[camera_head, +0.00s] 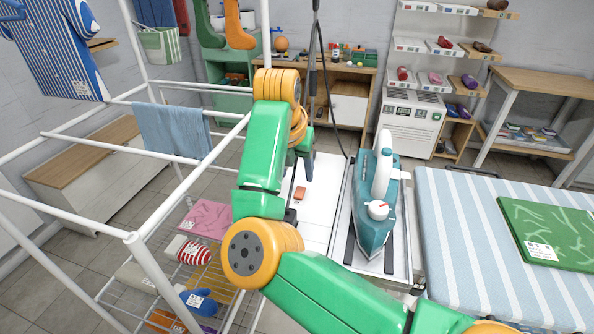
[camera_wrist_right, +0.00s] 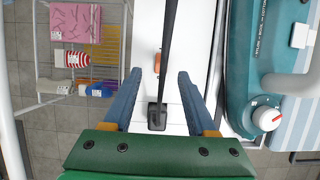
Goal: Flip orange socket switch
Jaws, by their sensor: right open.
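The orange socket switch (camera_head: 300,193) is a small orange block on the white panel (camera_head: 322,180) left of the iron. In the wrist view the orange switch (camera_wrist_right: 157,62) shows partly behind a black cord, ahead between the fingertips. My right gripper (camera_head: 301,160) hangs above the panel near the switch, partly hidden by its own arm. In the wrist view my right gripper (camera_wrist_right: 160,74) is open, with nothing held between its two blue fingers. A black plug (camera_wrist_right: 157,115) with its cord lies between the fingers in that view. My left gripper is not in view.
A teal iron (camera_head: 372,215) stands on its rest right of the switch. A striped ironing board (camera_head: 480,240) with a green folded cloth (camera_head: 550,232) is further right. A white drying rack (camera_head: 135,238) stands left, close to my arm. The black cord (camera_head: 325,75) hangs from above.

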